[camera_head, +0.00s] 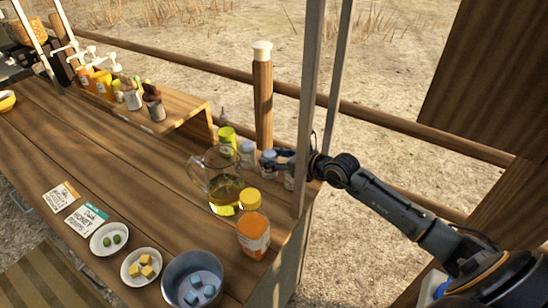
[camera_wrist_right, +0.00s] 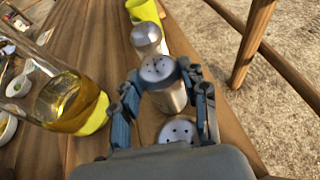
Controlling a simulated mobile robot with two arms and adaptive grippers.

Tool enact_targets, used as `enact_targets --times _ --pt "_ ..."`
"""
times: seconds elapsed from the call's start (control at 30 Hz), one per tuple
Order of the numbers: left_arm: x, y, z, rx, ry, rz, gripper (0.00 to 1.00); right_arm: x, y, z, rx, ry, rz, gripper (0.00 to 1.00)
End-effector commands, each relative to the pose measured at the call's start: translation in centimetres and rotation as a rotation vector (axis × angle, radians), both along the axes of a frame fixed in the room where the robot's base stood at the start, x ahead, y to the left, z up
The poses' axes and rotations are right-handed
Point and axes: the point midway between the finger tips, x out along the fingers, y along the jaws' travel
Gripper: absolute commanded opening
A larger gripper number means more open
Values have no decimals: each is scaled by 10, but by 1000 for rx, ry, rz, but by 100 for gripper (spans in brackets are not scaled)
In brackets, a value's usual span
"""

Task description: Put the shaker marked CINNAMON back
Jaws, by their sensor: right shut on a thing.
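My right gripper (camera_head: 279,161) reaches in from the right over the counter's far right corner. It is shut on a metal-topped shaker (camera_wrist_right: 163,88), whose holed lid shows between the fingers in the wrist view. In the head view this shaker (camera_head: 267,160) is partly hidden by the fingers. A second shaker (camera_wrist_right: 147,38) stands beyond it, also seen in the head view (camera_head: 247,151). A third shaker (camera_wrist_right: 178,131) is on the near side, mostly hidden under my gripper. No marking is readable, so I cannot tell which is CINNAMON. My left gripper is out of view.
A glass jug of yellow liquid (camera_head: 222,184) and an orange jar with a yellow lid (camera_head: 253,236) stand close left of the shakers. A raised shelf (camera_head: 178,122) holds bottles. An upright post (camera_head: 306,110) rises beside my gripper.

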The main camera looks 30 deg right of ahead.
Motion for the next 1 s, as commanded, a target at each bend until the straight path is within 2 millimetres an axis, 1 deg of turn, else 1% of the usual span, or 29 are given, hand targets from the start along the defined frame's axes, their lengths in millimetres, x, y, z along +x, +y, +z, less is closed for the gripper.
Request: enact_targets --times 0.03,0.07,0.1,0.17,0.43,0.53,0.57,0.67,0.9,1.0 --pt "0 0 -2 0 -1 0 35 0 0 -3 1 0 0 10" --pt "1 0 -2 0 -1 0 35 0 0 -2 1 0 0 48" --pt "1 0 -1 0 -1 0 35 0 0 -2 0 1 0 56" --pt "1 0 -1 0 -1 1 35 0 0 -2 0 1 0 67" --pt "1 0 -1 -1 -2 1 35 0 0 -2 0 1 0 67" --pt "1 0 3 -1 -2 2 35 0 0 4 -1 1 0 67" --pt "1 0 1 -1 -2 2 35 -3 -1 1 -1 2 0 67" --pt "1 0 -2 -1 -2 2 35 -14 -6 4 -2 3 0 67" --pt "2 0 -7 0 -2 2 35 -47 -18 19 -3 3 2 67" --pt "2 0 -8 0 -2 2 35 -56 -22 23 -1 3 0 67"
